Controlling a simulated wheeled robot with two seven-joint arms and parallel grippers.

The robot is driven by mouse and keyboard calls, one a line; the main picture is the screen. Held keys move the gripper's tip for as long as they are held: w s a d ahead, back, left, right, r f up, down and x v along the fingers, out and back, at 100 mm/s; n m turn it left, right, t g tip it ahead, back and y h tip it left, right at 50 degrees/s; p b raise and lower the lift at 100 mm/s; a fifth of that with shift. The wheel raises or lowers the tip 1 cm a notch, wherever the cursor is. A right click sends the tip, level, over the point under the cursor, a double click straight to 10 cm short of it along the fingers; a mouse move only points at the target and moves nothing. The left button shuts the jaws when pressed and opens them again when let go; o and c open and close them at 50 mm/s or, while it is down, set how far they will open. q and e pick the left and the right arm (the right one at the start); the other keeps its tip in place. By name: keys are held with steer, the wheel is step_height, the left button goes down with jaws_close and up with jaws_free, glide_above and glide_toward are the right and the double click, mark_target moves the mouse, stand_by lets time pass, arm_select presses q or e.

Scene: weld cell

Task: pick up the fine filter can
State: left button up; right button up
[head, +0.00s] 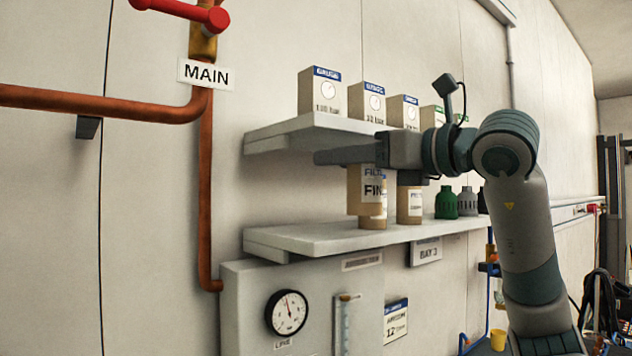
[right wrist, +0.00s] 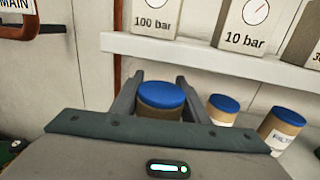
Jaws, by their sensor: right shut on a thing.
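The fine filter can (head: 367,190) is tan with a label on which "FIN" can be read. My right gripper (head: 340,155) reaches in from the right and is shut on this can near its top. In the right wrist view the can's blue lid (right wrist: 162,95) shows between the two fingers. In the head view the gripper hides the can's top. The can's bottom edge looks a little above the lower shelf, with part of another tan can (head: 374,222) showing below and behind it. My left gripper is in neither view.
The upper shelf (head: 275,138) is close above the gripper and carries several boxes (head: 320,95). A copper pipe (head: 206,190) runs down at the left.

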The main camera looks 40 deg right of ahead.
steer(key=b+v, duration=0.2)
steer(key=v, duration=0.8)
steer(key=shift+b, duration=0.35)
steer(key=shift+a, duration=0.15)
